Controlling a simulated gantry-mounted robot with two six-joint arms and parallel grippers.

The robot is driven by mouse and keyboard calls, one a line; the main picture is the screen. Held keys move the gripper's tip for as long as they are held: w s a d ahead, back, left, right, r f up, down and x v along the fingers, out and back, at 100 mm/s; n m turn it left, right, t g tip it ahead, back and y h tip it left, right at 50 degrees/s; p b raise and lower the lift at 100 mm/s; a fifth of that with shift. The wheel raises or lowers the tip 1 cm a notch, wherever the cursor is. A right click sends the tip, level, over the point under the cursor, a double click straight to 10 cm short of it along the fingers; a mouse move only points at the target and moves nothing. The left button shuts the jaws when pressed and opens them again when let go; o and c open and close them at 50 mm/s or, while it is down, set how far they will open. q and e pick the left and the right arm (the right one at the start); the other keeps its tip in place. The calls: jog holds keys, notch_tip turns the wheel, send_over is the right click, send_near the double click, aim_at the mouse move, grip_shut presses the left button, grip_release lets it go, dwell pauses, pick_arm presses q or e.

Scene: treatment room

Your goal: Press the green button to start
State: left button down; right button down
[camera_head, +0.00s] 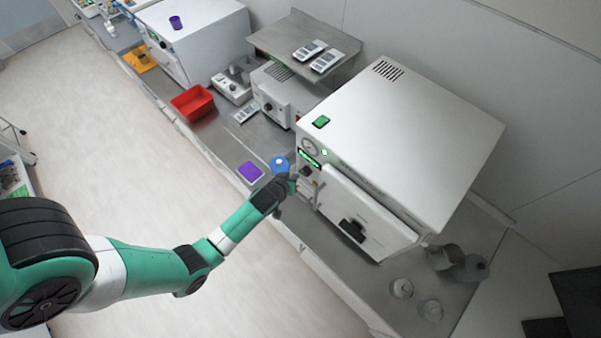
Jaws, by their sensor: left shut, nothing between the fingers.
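A large white machine (410,140) with a front door stands on the metal counter. Its front control panel carries a lit green display (308,158), a small bright green spot (324,152) and a dark knob (305,171). I cannot tell for sure which green mark is the button. My left gripper (292,179) is shut and empty, with its tip at the lower part of the panel. Whether it touches the panel is not clear, and the gripper hides part of the panel. My right gripper is not in view.
The machine's door (365,213) has a black handle. A blue round item (280,164) and a purple item (250,172) lie close to my gripper. A red bin (193,102) stands farther back. Glass vessels (402,288) stand at the counter's near end.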

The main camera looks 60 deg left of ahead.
pick_arm(q)
jog(key=shift+w+a, duration=0.1)
jog(key=shift+w, duration=0.25)
dwell(0.7)
jog(key=shift+s, duration=0.1)
jog(key=shift+s+d, duration=0.25)
jog(key=shift+s, duration=0.4)
jog(key=shift+s+d+p, duration=0.25)
jog(key=shift+s+p, duration=0.15)
jog(key=shift+s, duration=0.4)
jog(key=shift+s+d+p, duration=0.3)
jog(key=shift+s+p, duration=0.05)
jog(key=shift+s, duration=0.45)
jog(key=shift+s+d+p, duration=0.25)
jog(key=shift+s+p, duration=0.15)
jog(key=shift+s, duration=0.4)
